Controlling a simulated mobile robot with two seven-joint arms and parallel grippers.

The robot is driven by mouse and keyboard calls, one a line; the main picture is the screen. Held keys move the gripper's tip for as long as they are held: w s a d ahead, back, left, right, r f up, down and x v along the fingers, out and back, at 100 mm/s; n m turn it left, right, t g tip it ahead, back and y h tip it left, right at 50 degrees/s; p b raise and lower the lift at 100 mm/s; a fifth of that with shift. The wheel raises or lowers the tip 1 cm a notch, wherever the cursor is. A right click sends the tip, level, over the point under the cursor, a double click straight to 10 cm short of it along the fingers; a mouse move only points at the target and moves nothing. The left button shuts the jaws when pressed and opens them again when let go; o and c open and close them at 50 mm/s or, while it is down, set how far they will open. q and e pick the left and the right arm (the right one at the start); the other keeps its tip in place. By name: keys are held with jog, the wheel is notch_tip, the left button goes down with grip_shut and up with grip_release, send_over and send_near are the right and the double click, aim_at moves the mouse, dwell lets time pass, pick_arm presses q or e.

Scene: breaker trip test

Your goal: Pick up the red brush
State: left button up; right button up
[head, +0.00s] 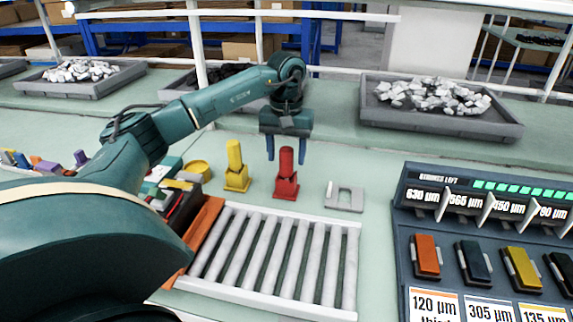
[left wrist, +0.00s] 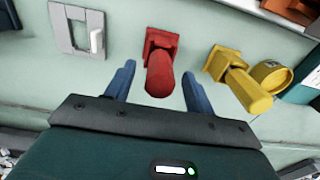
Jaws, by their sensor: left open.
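The red brush (head: 286,174) stands upright on its wider base on the pale green bench in the head view, to the right of a yellow brush (head: 235,166). My left gripper (head: 286,150) is above it, pointing down, its blue fingers apart and empty. In the left wrist view the red brush (left wrist: 160,72) shows between the two open fingers (left wrist: 157,80); I cannot tell whether its top is level with the tips. The yellow brush (left wrist: 240,78) is just outside the right-hand finger there. My right gripper is not in view.
A grey bracket (head: 344,196) lies right of the red brush. A roller tray (head: 275,255) is in front of it. A yellow round container (head: 198,170) stands left. Grey trays of pale chunks (head: 440,105) are behind. A dark panel (head: 480,240) with coloured blocks is at right.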

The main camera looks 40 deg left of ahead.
pick_arm(q)
jog(key=c, duration=1.1)
jog(key=shift+o, duration=0.2)
jog(key=shift+r, duration=0.1)
